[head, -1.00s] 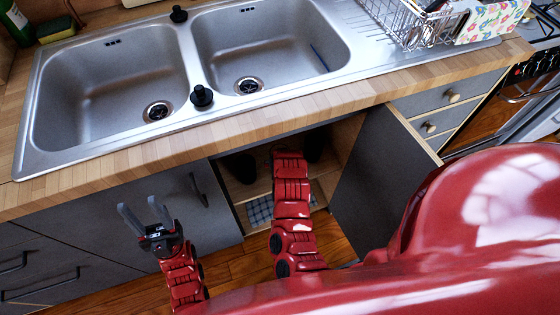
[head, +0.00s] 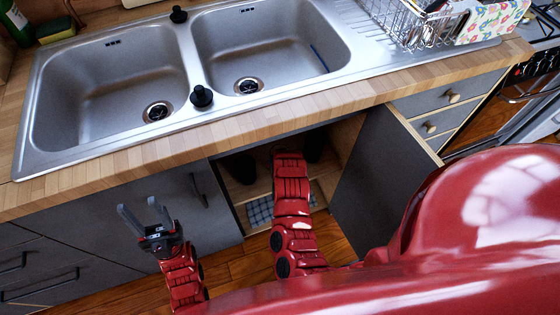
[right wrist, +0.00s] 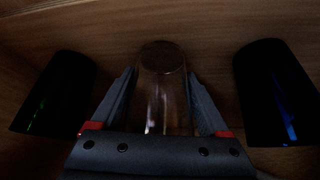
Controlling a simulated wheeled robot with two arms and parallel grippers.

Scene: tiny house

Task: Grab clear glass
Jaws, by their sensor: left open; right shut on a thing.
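A clear glass (right wrist: 162,90) shows in the right wrist view, between the two fingers of my right gripper (right wrist: 162,88). The fingers are shut on its sides. In the head view my right arm reaches into the open cabinet under the sink, and its gripper is hidden there. My left gripper (head: 148,217) is open and empty in front of the closed cabinet door at the left.
A dark cup (right wrist: 54,92) stands left of the glass and another dark cup (right wrist: 277,92) stands right of it. The open cabinet door (head: 375,185) is to the right of my right arm. The counter edge (head: 290,118) overhangs the opening. A checked cloth (head: 262,210) lies low in the cabinet.

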